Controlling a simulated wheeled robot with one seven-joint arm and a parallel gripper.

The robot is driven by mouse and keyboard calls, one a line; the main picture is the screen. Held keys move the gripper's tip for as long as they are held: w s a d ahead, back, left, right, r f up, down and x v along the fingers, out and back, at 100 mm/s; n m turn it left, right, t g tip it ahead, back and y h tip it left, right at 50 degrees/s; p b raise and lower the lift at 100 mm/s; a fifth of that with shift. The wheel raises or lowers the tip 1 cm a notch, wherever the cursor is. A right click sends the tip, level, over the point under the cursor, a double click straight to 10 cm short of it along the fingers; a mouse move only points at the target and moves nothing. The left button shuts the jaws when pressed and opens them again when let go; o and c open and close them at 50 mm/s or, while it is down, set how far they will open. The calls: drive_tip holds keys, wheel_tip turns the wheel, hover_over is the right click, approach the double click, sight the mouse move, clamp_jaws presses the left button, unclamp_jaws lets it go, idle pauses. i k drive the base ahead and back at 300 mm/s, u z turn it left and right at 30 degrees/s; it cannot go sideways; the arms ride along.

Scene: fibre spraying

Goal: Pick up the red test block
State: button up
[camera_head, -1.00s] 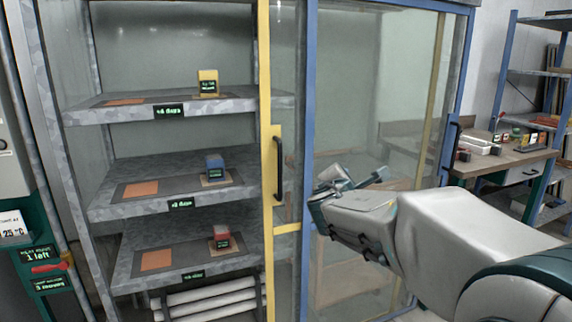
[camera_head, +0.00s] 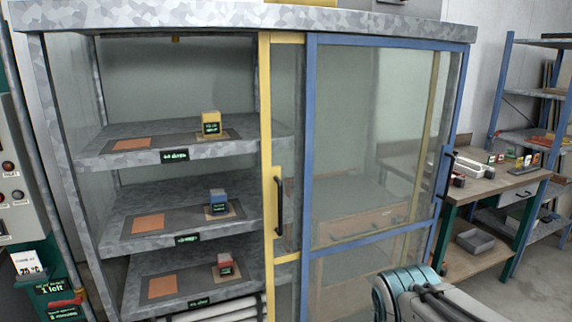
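The red test block (camera_head: 225,264) sits on the lowest of the cabinet's three visible shelves, toward the right side of that shelf. It has a dark label with green text on its front and stands on a small tan pad. An orange square (camera_head: 162,287) lies to its left on the same dark mat. My arm (camera_head: 430,300) shows at the bottom right, in front of the cabinet's blue-framed glass door. My gripper is out of the picture, so its state cannot be seen.
A yellow block (camera_head: 211,123) sits on the top shelf and a blue block (camera_head: 217,202) on the middle one. The yellow-framed door (camera_head: 268,150) and blue-framed door (camera_head: 312,150) stand right of the open shelves. A workbench (camera_head: 480,180) is at far right.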

sight(224, 259)
drive_tip(key=z, duration=0.05)
drive_tip(key=k, duration=0.3)
drive_tip(key=u, duration=0.75)
drive_tip(key=i, duration=0.95)
